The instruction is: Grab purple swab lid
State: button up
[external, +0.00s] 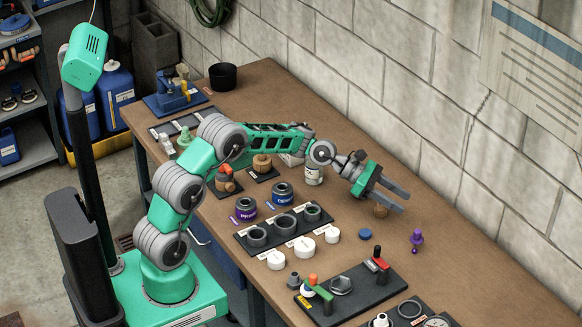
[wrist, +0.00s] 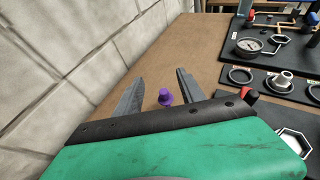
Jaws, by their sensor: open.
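The purple swab lid (external: 416,237) stands on the brown workbench (external: 480,240), to the right of the blue disc. In the wrist view the purple lid (wrist: 165,97) lies beyond my gripper's palm, between the lines of the two fingers. My gripper (external: 397,199) is open and empty, above the bench and up and left of the lid in the external view. Its two grey fingers also show in the wrist view (wrist: 156,90). The lid is apart from both fingers in the external view.
A blue disc (external: 365,234) lies left of the lid. A black panel with red and green levers (external: 350,292) is in front. A block wall (external: 440,110) runs along the back. Bench right of the lid is clear.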

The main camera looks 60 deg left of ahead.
send_near(418, 231)
jog(key=w+d+f, duration=0.1)
jog(key=d+f, duration=0.1)
jog(key=p+x, duration=0.2)
jog(key=x, duration=0.5)
jog(key=shift+w+d+f, duration=0.15)
jog(key=shift+w+d, duration=0.1)
jog(key=shift+c, duration=0.5)
grip_shut()
